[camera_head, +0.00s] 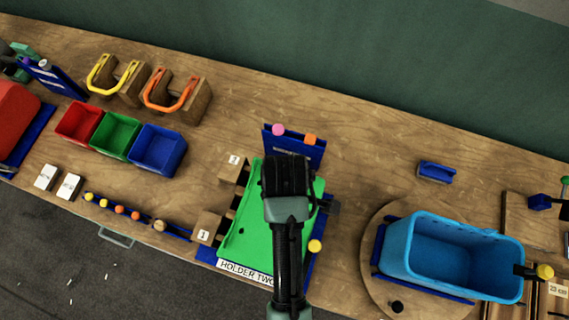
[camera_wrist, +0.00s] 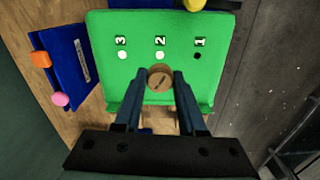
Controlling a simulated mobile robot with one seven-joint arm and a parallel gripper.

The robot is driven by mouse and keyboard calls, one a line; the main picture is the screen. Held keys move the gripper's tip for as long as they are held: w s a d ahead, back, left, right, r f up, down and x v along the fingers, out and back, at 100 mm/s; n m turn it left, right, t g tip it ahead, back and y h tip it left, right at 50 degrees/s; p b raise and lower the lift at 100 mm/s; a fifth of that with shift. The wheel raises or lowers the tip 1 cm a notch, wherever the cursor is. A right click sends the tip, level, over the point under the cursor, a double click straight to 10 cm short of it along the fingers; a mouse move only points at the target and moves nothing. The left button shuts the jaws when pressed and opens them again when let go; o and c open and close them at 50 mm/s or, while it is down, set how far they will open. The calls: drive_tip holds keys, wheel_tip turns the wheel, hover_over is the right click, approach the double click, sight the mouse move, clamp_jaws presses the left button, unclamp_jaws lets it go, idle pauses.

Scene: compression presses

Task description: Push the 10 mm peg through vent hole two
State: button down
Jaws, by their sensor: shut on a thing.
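The green plate (camera_head: 238,245) sits in a blue holder labelled HOLDER TWO (camera_head: 246,273). In the wrist view the plate (camera_wrist: 110,85) has marks 3, 2 and 1 from left to right. Hole two (camera_wrist: 160,55) and hole three (camera_wrist: 122,55) look white; hole one (camera_wrist: 197,56) looks dark. My gripper (camera_wrist: 160,82) is shut on a peg with a round brown top (camera_wrist: 160,76), just below hole two in the picture. The peg's lower end is hidden, so I cannot tell its height above the plate. In the head view my gripper (camera_head: 287,180) covers part of the plate.
A blue stand (camera_head: 310,152) with pink and orange knobs is behind the plate. A yellow knob (camera_head: 315,246) is at its right. A peg rack (camera_head: 180,232) lies left, near wooden blocks 1 (camera_head: 205,232) and 3 (camera_head: 234,163). A light-blue basket (camera_head: 450,258) stands right.

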drive_tip(key=shift+f+b, duration=0.9)
drive_tip(key=shift+f, duration=1.55)
drive_tip(key=shift+p, duration=0.7)
drive_tip(key=shift+f, duration=0.55)
idle(0.8)
drive_tip(key=shift+r+p, duration=0.5)
drive_tip(key=shift+r, duration=2.55)
